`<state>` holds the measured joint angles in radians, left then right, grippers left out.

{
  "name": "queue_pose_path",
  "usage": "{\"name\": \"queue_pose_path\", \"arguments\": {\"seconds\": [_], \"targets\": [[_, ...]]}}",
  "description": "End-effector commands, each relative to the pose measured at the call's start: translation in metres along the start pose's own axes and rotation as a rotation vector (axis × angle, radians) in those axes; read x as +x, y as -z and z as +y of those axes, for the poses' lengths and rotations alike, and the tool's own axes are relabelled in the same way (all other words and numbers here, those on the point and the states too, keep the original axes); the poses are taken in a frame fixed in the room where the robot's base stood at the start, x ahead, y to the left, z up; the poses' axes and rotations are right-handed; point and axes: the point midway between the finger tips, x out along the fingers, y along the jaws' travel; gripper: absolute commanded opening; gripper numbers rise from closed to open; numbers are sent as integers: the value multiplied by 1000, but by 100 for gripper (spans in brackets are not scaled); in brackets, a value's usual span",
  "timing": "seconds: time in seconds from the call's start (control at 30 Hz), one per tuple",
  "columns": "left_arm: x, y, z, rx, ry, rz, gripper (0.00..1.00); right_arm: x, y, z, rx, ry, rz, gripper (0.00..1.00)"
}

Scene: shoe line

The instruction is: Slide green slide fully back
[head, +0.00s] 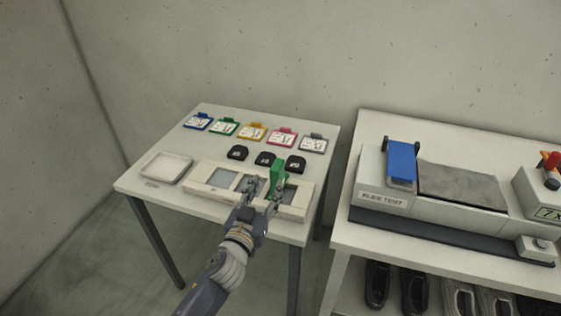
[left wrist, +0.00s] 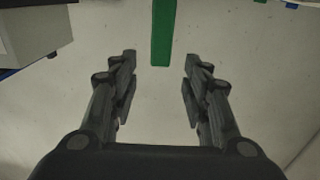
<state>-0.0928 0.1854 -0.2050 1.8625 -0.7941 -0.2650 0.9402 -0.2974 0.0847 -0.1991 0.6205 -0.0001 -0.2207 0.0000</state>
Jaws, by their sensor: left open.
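The green slide (head: 278,172) stands upright on a long pale device (head: 208,190) near the front of the left table. In the left wrist view the green slide (left wrist: 163,32) comes down from the top edge, slightly left of the picture's middle. My left gripper (head: 263,192) is open, over the front of the device, with its fingertips close to the slide. In the left wrist view, the fingers (left wrist: 160,62) are spread apart, and the slide's lower end shows between their tips. The right gripper is not in view.
Several black pieces (head: 237,153) lie behind the device, with a row of coloured tags (head: 252,131) farther back. A pale tray (head: 166,167) sits at left. The right table (head: 355,241) carries a flex tester (head: 384,198) with a blue part (head: 401,160); shoes (head: 414,290) are below.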

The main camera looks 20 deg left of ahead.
Motion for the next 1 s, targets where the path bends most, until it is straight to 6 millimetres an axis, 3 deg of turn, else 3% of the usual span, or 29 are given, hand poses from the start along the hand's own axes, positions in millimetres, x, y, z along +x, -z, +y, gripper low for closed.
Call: {"name": "queue_pose_path", "arguments": {"seconds": [0.27, 0.5, 0.7, 1.0], "targets": [[46, 1, 0, 1, 1, -1, 43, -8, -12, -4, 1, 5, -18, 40], [81, -2, 0, 1, 1, -3, 43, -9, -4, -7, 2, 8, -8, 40], [96, -2, 0, 1, 1, -4, 43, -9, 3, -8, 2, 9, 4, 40], [99, -2, 0, -1, 0, -4, 43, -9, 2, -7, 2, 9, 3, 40]]}}
